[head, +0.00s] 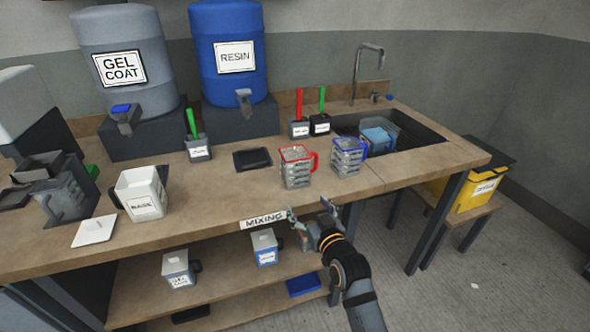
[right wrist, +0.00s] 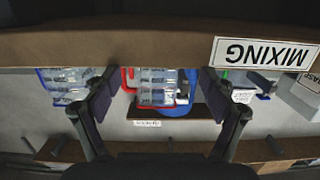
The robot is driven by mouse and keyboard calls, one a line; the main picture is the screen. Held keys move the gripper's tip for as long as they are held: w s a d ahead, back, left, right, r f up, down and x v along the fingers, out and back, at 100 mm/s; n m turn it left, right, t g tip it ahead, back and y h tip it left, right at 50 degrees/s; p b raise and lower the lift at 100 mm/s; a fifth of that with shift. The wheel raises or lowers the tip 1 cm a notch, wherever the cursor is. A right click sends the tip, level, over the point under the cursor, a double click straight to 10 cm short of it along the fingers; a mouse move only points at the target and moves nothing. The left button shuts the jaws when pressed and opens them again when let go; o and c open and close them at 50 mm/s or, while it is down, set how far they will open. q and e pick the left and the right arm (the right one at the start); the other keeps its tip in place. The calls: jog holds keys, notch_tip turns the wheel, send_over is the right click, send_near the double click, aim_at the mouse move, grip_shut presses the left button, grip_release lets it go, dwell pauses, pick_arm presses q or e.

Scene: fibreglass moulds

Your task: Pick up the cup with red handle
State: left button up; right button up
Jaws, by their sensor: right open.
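The cup with red handle (head: 296,172) is a clear measuring cup with a red rim. It stands upright on the counter, its handle toward the right in the head view. My right gripper (head: 309,208) is open and empty in front of the counter's front edge, near the MIXING label and apart from the cup. In the right wrist view, which is upside down, the cup (right wrist: 157,88) shows between the open fingers of the right gripper (right wrist: 156,80), farther off, with its red handle on the left. My left gripper is not in view.
A similar blue-handled cup (head: 347,157) stands close right of the red one. A black tray (head: 253,159) lies behind left. The MIXING label (head: 263,220) is on the counter edge. A white BASE jug (head: 141,194) stands left. The sink (head: 408,131) is behind right.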

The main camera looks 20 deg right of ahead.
aim_at(299, 176)
jog(key=r, duration=0.2)
jog(key=r+t, duration=0.1)
jog(key=shift+w, duration=0.3)
jog(key=w, duration=0.2)
jog(key=w+r, duration=0.1)
jog(key=w, duration=0.1)
jog(key=shift+w, duration=0.5)
jog(key=w+p, duration=0.1)
jog(key=w, duration=0.4)
jog(key=shift+w+r, duration=0.1)
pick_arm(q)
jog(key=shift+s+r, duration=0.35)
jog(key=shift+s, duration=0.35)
